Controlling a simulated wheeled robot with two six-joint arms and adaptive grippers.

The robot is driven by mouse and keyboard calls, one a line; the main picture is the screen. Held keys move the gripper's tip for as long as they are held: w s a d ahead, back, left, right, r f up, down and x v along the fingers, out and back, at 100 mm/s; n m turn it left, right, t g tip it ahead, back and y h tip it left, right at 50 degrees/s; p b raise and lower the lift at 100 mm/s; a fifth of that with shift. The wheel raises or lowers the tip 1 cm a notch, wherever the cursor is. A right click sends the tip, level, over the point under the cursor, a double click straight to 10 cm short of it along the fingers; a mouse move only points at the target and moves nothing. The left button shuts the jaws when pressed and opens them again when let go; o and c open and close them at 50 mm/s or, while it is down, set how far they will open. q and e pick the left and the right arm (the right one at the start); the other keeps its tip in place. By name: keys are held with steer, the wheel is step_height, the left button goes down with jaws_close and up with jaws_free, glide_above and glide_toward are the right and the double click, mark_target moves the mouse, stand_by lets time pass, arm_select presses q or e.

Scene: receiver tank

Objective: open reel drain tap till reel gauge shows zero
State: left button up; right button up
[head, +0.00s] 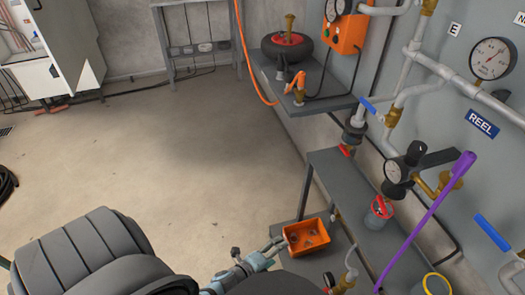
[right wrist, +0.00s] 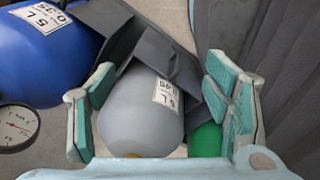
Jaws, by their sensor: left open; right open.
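A round white gauge (head: 492,60) is on the grey wall panel at the right of the head view, just above a blue REEL label (head: 482,123). Its reading is too small to tell. Several valve handles show nearby: a blue lever (head: 492,233), a small blue lever (head: 369,107) and a long purple lever (head: 428,220). I cannot tell which is the reel drain tap. My left gripper (head: 257,250) is low in the head view, left of the orange tray, open and apart from the valves. My right gripper (right wrist: 160,72) is open, its fingers either side of a grey tank (right wrist: 142,110) beyond.
A blue tank (right wrist: 50,50) and green tank (right wrist: 204,145) flank the grey one.

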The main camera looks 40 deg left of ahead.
arm_select(q)
steer(key=s+a+f+n+g+y, duration=0.1)
steer(key=s+f+n, duration=0.2)
steer(key=s+f, duration=0.1)
steer(key=shift+s+a+f+n+g, duration=0.2)
steer(key=shift+a+n+g, duration=0.1)
steer(key=shift+g, duration=0.1)
